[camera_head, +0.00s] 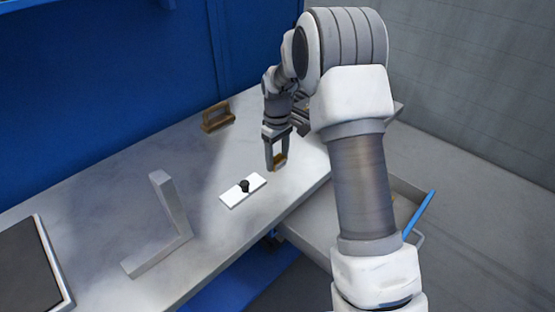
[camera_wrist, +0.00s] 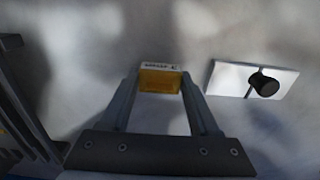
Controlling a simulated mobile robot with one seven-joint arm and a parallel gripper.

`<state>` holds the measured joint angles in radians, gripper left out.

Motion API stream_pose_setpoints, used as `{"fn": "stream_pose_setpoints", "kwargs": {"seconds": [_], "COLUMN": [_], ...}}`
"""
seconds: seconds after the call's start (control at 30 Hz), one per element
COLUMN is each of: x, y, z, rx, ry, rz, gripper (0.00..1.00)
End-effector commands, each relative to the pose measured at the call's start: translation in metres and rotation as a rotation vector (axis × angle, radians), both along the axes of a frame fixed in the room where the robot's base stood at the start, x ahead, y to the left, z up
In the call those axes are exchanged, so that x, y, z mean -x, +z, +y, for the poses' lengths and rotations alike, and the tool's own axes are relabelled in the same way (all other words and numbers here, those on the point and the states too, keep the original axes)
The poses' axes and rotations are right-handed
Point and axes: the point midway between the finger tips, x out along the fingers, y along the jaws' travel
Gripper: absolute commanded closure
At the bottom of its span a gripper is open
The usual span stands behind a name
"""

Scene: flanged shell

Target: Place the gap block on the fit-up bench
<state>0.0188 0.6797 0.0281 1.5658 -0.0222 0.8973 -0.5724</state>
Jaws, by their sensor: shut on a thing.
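My gripper (camera_head: 277,163) is shut on a small yellow-brown block, which I take to be the gap block (camera_head: 281,159). In the wrist view the block (camera_wrist: 160,81) sits between the two fingertips, with a pale lettered strip along its far edge. The lettering is too small to read surely. The gripper points down over the right part of the grey fit-up bench (camera_head: 150,165), close to its surface. I cannot tell whether the block touches the bench.
A white plate (camera_head: 232,197) with a black knob (camera_head: 245,186) lies just left of the gripper. A brown handled piece (camera_head: 217,116) stands farther back. A grey L-shaped angle (camera_head: 170,205) and a dark panel (camera_head: 25,270) are at left. An open drawer (camera_head: 310,238) juts out below the front edge.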

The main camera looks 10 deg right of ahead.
Motion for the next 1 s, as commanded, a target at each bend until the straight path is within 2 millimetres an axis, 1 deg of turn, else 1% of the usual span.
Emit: {"fn": "stream_pose_setpoints", "kwargs": {"seconds": [0.33,0.37,0.5,0.53,0.83,0.93,1.0], "x": [-0.001,0.0,0.0,0.0,0.0,-0.001,-0.001], "y": [-0.003,-0.004,-0.004,-0.003,-0.001,0.007,0.018], "z": [0.0,0.0,0.0,0.0,0.0,0.0,0.0], "rx": [0.0,0.001,0.001,0.001,0.0,0.001,0.001], "ry": [0.0,0.0,0.0,0.0,0.0,0.0,0.0], "rz": [-0.002,-0.001,-0.001,-0.001,-0.001,-0.004,-0.004], "gripper": [1.0,0.36,0.11,0.08,0.08,0.08,0.08]}}
